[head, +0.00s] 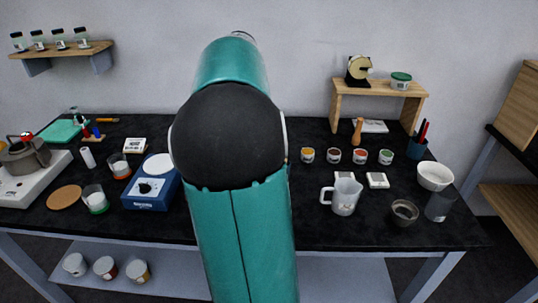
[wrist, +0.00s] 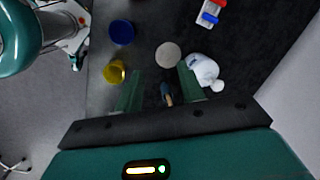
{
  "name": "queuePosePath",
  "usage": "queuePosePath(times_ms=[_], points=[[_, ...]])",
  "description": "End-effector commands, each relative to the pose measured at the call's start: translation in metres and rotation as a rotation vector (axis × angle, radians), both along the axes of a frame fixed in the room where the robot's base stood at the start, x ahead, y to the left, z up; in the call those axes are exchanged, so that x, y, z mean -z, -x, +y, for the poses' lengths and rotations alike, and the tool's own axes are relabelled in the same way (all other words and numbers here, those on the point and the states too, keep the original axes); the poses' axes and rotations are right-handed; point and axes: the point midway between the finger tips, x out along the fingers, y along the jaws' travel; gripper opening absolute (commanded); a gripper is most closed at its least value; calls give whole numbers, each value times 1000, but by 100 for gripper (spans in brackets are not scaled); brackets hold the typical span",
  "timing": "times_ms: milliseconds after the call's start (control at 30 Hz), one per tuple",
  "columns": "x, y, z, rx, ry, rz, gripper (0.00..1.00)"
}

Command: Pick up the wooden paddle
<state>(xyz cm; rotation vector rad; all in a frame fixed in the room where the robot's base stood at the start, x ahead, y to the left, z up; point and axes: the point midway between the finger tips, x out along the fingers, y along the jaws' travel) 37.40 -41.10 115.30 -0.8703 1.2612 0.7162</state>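I cannot tell for certain which thing is the wooden paddle. In the head view, a tan wooden piece with a rounded top (head: 357,131) stands near the back of the black table, right of my arm. A thin orange-brown stick (head: 107,120) lies at the back left. In the wrist view my gripper (wrist: 160,86) is open, its two green fingers well apart. A small dark-blue piece with a tan end (wrist: 167,96) shows between them, touching neither finger as far as I can see. My arm hides the middle of the table and my gripper in the head view.
In the wrist view a grey disc (wrist: 168,55), a white rounded object (wrist: 203,70), a blue round container (wrist: 122,32) and a yellow one (wrist: 115,72) surround the fingers.

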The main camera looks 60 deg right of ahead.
Motion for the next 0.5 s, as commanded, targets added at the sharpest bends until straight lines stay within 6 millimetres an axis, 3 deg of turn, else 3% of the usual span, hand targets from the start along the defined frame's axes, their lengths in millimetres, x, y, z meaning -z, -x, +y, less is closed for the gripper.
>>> queuePosePath(times_ms=[33, 200, 333, 500], points=[[8, 11, -32, 116, -13, 28, 39], [28, 48, -113, 472, -49, 98, 39], [40, 70, -150, 647, -57, 136, 39], [50, 80, -166, 735, -62, 157, 39]])
